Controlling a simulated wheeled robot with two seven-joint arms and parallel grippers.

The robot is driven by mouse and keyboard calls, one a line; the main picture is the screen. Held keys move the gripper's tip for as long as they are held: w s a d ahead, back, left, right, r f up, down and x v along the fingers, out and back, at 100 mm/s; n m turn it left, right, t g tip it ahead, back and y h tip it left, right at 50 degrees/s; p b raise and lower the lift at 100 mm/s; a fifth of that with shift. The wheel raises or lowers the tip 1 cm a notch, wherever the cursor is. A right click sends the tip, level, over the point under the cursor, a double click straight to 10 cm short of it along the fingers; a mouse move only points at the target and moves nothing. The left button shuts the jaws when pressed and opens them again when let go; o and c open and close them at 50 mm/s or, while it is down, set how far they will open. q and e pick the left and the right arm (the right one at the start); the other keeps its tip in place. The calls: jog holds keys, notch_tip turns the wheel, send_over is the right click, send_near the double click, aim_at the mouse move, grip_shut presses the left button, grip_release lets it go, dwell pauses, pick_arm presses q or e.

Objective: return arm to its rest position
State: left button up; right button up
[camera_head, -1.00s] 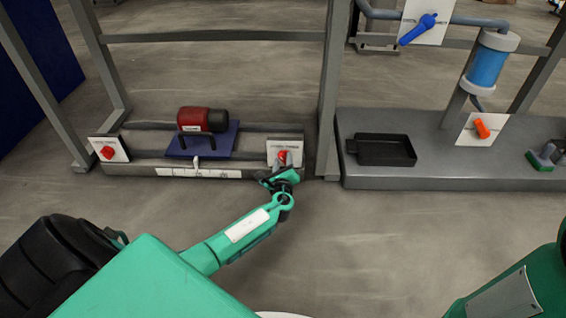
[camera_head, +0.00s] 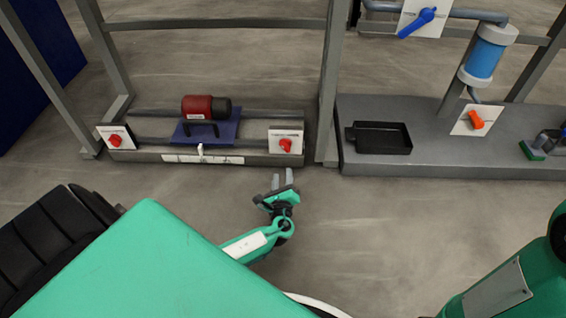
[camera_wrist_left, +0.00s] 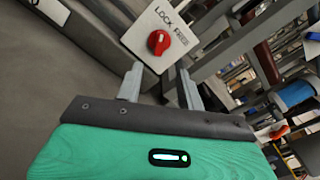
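My left gripper (camera_head: 282,180) is in the middle of the head view, in front of the low rail frame and apart from it. Its two grey fingers are spread with nothing between them. In the left wrist view the open fingers (camera_wrist_left: 160,85) point toward a white plate marked LOCK and FREE with a red knob (camera_wrist_left: 158,42). The same red knob (camera_head: 286,145) sits on the frame's right end in the head view, clear of the fingers. My left arm comes in from the lower left, partly hidden by my own green body. My right gripper is not in view.
A red and black motor (camera_head: 206,107) sits on a blue plate (camera_head: 226,130) on the rail. Another red knob (camera_head: 115,140) is at the left end. A black tray (camera_head: 378,138) and an orange valve handle (camera_head: 476,120) are on the grey platform at right. The floor in front is clear.

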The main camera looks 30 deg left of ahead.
pick_arm(q)
jog(key=shift+s+d, duration=0.25)
jog(key=shift+s, duration=0.15)
